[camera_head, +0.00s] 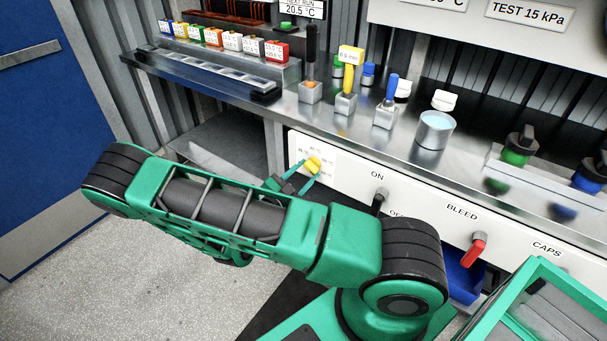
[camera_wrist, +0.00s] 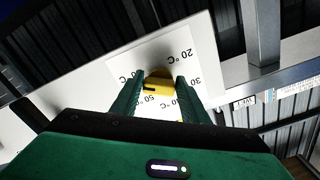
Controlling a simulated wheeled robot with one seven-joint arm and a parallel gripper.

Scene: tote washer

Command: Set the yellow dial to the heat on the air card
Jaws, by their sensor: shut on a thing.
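The yellow dial (camera_head: 313,164) sits on the white front panel (camera_head: 340,180) below the counter, left of the ON label. My gripper (camera_head: 301,182) reaches it from the front and is shut on it. In the wrist view the two green fingers (camera_wrist: 160,86) stand on either side of the dial (camera_wrist: 155,90), which has a dark mark on its face. Temperature marks in °C surround it, with 20 and 30 legible at the right; the fingers hide others. I cannot tell for sure where the dial points. No card is legibly marked as air.
A card (camera_head: 297,8) at the top reads 20.5 °C; another (camera_head: 529,13) reads TEST 15 kPa. A black ON/OFF lever (camera_head: 379,200) and a red BLEED handle (camera_head: 478,248) are right of the dial. A green-framed crate (camera_head: 540,275) stands at lower right.

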